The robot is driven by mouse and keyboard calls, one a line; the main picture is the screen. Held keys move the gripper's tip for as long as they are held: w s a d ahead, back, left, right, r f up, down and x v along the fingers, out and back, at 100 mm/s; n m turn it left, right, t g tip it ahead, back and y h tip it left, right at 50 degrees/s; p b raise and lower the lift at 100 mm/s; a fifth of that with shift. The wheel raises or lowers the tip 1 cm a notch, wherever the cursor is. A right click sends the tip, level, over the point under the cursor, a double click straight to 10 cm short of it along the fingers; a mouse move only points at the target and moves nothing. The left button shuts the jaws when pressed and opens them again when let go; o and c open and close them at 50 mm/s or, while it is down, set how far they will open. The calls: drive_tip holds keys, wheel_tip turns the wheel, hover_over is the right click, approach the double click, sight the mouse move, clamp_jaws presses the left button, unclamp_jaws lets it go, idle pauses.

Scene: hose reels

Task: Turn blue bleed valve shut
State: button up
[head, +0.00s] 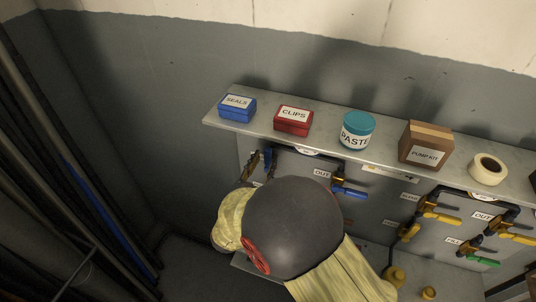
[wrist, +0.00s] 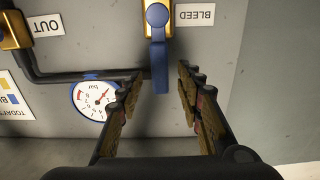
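The bleed valve shows in the wrist view, with a brass body (wrist: 173,27), a blue lever (wrist: 159,65) and an upside-down BLEED label (wrist: 195,14). The lever points straight down in that picture from its round hub. My gripper (wrist: 160,85) is open, one finger on each side of the lever's free end. Gaps show on both sides, wider on the right; I see no contact. In the head view my gripper (head: 261,165) is partly hidden behind my arm, and the bleed valve cannot be made out there.
A pressure gauge (wrist: 95,99) and a black pipe (wrist: 60,77) lie left of the lever. A blue-levered OUT valve (head: 350,191) is right of my arm. Above it, a shelf (head: 226,126) carries a blue seals box (head: 237,108), red clips box (head: 293,121) and paste jar (head: 357,130).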

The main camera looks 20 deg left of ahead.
sight(267, 157)
drive_tip(key=shift+w+d, duration=0.1)
drive_tip(key=shift+w, duration=1.85)
drive_tip(key=shift+c, duration=0.3)
clamp_jaws()
